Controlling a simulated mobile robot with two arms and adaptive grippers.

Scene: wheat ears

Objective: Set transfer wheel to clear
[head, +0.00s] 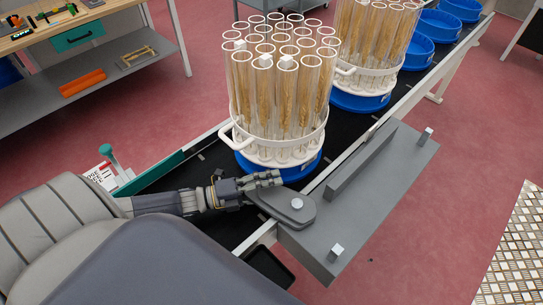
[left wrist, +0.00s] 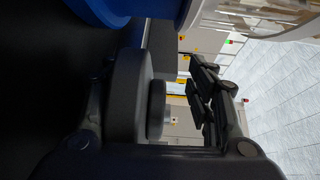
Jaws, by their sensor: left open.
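A grey rounded paddle with a silver knob (head: 297,203), which looks like the transfer wheel, sits at the near left end of a grey housing (head: 365,195) beside the conveyor. My left gripper (head: 268,182) is open at the paddle's left end, just below a blue round base. In the left wrist view, dark rounded grey parts (left wrist: 128,95) show between the fingers of my left gripper (left wrist: 155,105); I cannot tell whether they touch. A white rack of glass tubes with wheat ears (head: 280,100) stands upright on the blue base (head: 305,170). My right gripper is out of view.
The black conveyor (head: 210,160) runs toward the back right, with a second tube rack (head: 375,50) and empty blue bases (head: 418,50). A wooden workbench (head: 30,38) stands at the upper left.

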